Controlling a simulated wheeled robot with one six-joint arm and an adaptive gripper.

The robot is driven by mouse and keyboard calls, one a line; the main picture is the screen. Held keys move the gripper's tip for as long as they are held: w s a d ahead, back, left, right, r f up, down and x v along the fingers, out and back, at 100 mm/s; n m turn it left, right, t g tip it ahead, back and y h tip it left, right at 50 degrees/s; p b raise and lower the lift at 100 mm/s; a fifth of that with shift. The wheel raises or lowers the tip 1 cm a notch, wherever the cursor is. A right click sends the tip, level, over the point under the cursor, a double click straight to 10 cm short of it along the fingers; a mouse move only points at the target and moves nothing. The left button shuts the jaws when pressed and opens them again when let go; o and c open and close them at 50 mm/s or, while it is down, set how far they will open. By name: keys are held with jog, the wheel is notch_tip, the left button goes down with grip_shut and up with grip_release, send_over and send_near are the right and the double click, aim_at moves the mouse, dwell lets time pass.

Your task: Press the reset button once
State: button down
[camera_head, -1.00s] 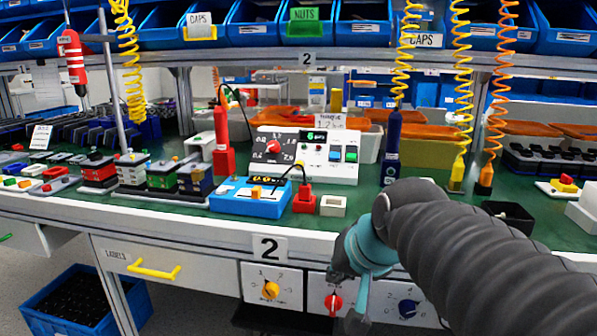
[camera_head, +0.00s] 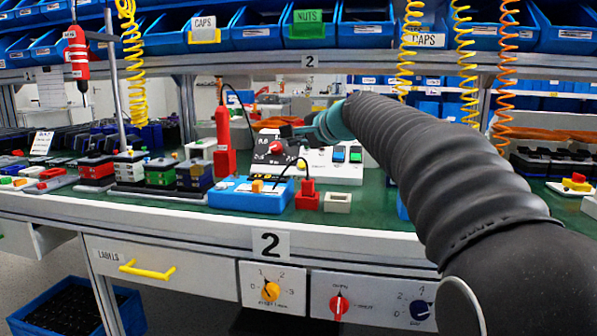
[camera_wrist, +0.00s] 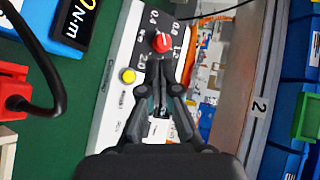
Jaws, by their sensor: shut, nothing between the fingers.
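A white control box (camera_head: 343,172) with a sloped dark dial panel stands on the green bench top. It carries a red rotary knob (camera_head: 274,147), a yellow round button (camera_head: 301,165), a blue button (camera_head: 338,154) and another coloured button (camera_head: 355,156) further right. No button label is readable as reset. My gripper (camera_head: 300,131) is shut and empty over the box's upper part, partly hiding its top. In the wrist view the fingertips (camera_wrist: 160,66) appear just below the red knob (camera_wrist: 162,42), right of the yellow button (camera_wrist: 128,76); whether they touch the box is unclear.
A blue unit (camera_head: 245,196) and a red connector (camera_head: 307,198) with a black cable stand in front of the box. A red tool (camera_head: 223,140) stands to the left. Coiled hoses (camera_head: 467,70) hang at the right. More knobs (camera_head: 339,305) are below the bench edge.

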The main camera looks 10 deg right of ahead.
aim_at(302, 165)
jog(key=shift+w+r, duration=0.1)
jog(key=shift+w, duration=0.15)
jog(key=shift+w+d+f+b, duration=0.35)
jog(key=shift+w+f+b, duration=0.15)
jog(key=shift+w+f, duration=0.5)
jog(key=shift+w+d+f+b, duration=0.35)
jog(key=shift+w+f+b, duration=0.1)
jog(key=shift+w+f, duration=0.6)
jog(key=shift+w+d+f+b, duration=0.35)
jog(key=shift+w+f+b, duration=0.15)
jog(key=shift+w+f, duration=0.5)
jog(key=shift+s+f, duration=0.1)
jog(key=shift+f, duration=0.1)
jog(key=shift+w+d+f, duration=0.1)
jog(key=shift+w+f, duration=0.1)
jog(key=shift+w+d+f, duration=0.1)
jog(key=shift+w+f, duration=0.2)
jog(key=shift+f, duration=0.05)
dwell(0.4)
jog(key=shift+r, duration=0.1)
jog(key=shift+s+a+r, duration=0.2)
jog(key=shift+s+r, duration=0.3)
jog(key=shift+s, duration=0.05)
